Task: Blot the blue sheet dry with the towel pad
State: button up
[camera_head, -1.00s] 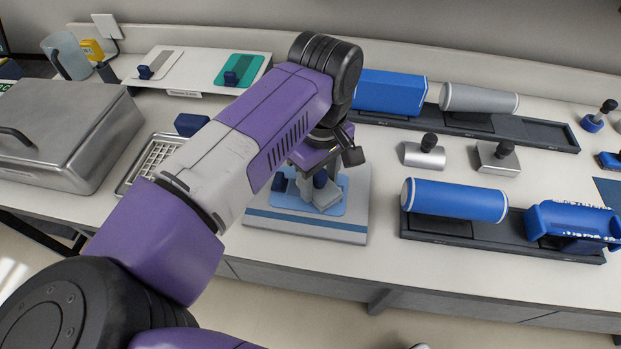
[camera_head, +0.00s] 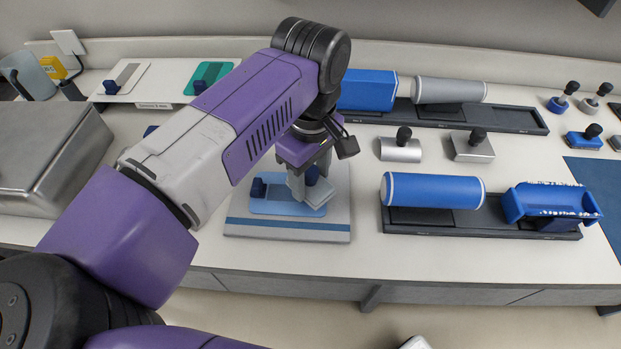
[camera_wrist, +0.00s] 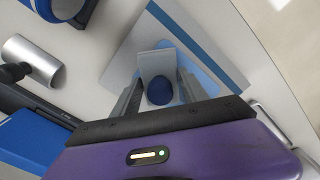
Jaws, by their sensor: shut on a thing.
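The light blue sheet (camera_head: 274,207) lies flat on a pale board with a darker blue stripe (camera_head: 290,224). A dark blue knob (camera_head: 258,188) stands at the sheet's left end. My gripper (camera_head: 308,178) is over the sheet's right part, shut on the dark blue knob of the grey towel pad (camera_head: 317,197). In the wrist view the pad (camera_wrist: 154,62) lies beyond the knob (camera_wrist: 160,91) between my fingers, over the sheet (camera_wrist: 196,62). The pad looks low over or on the sheet; contact is hard to tell.
A blue roller (camera_head: 440,190) and a blue trough-like part (camera_head: 548,204) sit on a dark tray to the right. Two metal blocks with black knobs (camera_head: 400,148) (camera_head: 472,147) stand behind. A steel box (camera_head: 50,150) is at left. Bare bench lies right of the board.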

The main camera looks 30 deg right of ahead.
notch_tip(320, 180, up, 5)
jog(key=shift+r+p, duration=0.15)
jog(key=shift+p, duration=0.55)
jog(key=shift+r, duration=0.15)
jog(key=shift+a, duration=0.1)
